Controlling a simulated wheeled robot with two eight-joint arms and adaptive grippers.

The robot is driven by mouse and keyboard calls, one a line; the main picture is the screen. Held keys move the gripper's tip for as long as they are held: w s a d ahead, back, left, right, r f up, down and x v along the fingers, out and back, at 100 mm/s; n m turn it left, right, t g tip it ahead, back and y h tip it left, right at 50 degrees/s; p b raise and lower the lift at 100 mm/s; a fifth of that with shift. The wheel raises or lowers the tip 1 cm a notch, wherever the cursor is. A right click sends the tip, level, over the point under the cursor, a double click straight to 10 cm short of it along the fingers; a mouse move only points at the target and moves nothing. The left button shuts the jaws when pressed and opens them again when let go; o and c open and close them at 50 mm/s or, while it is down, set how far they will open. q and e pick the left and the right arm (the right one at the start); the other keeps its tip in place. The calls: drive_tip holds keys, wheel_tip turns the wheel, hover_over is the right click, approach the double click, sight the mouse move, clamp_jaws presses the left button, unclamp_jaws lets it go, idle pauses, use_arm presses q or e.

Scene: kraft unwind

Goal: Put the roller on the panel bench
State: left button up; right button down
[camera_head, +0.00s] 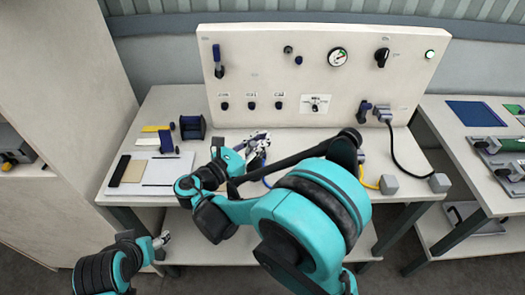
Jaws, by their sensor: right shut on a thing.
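The panel bench (215,185) is a pale table with an upright white panel (290,70) at its back. My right gripper (262,142) is over the bench, in front of the panel. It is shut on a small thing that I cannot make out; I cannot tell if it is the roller. My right arm hides much of the bench's middle and front. My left gripper (163,239) is low, at the bench's front left; its jaws are too small to read. A dark blue spool-like piece (192,127) stands on the bench's left; I cannot tell whether this is the roller.
A blue-handled tool (165,142), yellow strip (154,128), black bar (120,170) and pale sheets (168,172) lie on the bench's left. Grey plug blocks (388,184) and cables lie at its right. Another bench (455,128) stands at the right.

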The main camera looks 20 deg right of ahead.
drive_tip(key=f, duration=0.1)
drive_tip(key=f+b, duration=0.1)
drive_tip(key=f, duration=0.1)
drive_tip(key=f+b, duration=0.1)
drive_tip(key=shift+w+d+f, duration=0.15)
drive_tip(key=shift+w+f, duration=0.05)
drive_tip(key=shift+w, duration=0.2)
drive_tip(key=c, duration=2)
unclamp_jaws()
drive_tip(key=shift+f, duration=0.2)
drive_tip(key=o, duration=0.5)
drive_tip(key=shift+r, duration=0.1)
